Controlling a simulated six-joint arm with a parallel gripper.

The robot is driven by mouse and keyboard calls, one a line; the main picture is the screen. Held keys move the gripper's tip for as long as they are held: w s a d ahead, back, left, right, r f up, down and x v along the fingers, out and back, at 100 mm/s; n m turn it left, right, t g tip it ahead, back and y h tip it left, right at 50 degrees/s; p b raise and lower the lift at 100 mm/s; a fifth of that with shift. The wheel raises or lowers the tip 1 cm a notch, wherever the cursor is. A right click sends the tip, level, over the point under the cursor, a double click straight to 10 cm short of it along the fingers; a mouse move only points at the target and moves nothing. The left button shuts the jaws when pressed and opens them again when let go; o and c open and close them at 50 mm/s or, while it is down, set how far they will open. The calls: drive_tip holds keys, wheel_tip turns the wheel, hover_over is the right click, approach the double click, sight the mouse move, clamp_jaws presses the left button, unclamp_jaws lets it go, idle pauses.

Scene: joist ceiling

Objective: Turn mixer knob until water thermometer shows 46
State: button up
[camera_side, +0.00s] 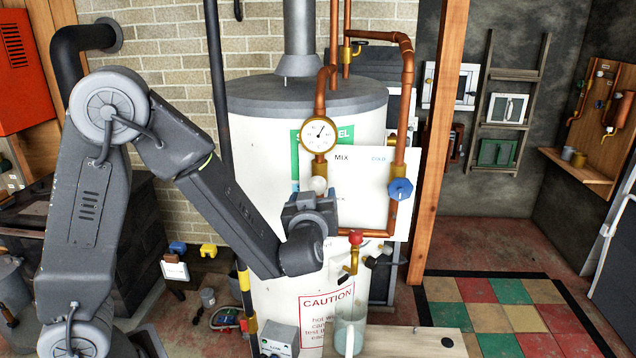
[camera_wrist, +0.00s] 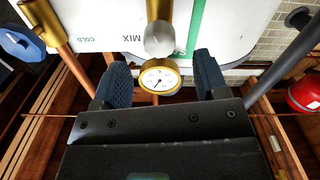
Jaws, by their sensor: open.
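The pale round mixer knob (camera_side: 318,185) sits on the copper and brass pipework beside the word MIX, under the thermometer. In the wrist view, which is upside down, the knob (camera_wrist: 159,40) is grey-white. The round white thermometer dial (camera_side: 319,135) has a brass rim; its needle points up and right, and its numbers are too small to read. The dial (camera_wrist: 160,77) also shows between my fingers in the wrist view. My gripper (camera_wrist: 160,62) is open and empty, with the knob just beyond its fingertips. In the side view my gripper (camera_side: 312,204) is just below the knob.
A blue knob (camera_side: 400,190) marked COLD is to the right on a copper pipe. A white tank (camera_side: 265,130) stands behind the white panel (camera_side: 360,210). A red-topped brass valve (camera_side: 355,240) is below, over a glass cylinder (camera_side: 350,328). A wooden post (camera_side: 438,150) stands right.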

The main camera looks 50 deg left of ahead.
sight(318, 182)
drive_tip(key=x, duration=0.8)
drive_tip(key=c, duration=0.9)
drive_tip(key=shift+m, duration=2.3)
drive_tip(key=o, duration=0.9)
drive_tip(key=v, duration=1.3)
drive_tip(key=shift+s+d, duration=0.25)
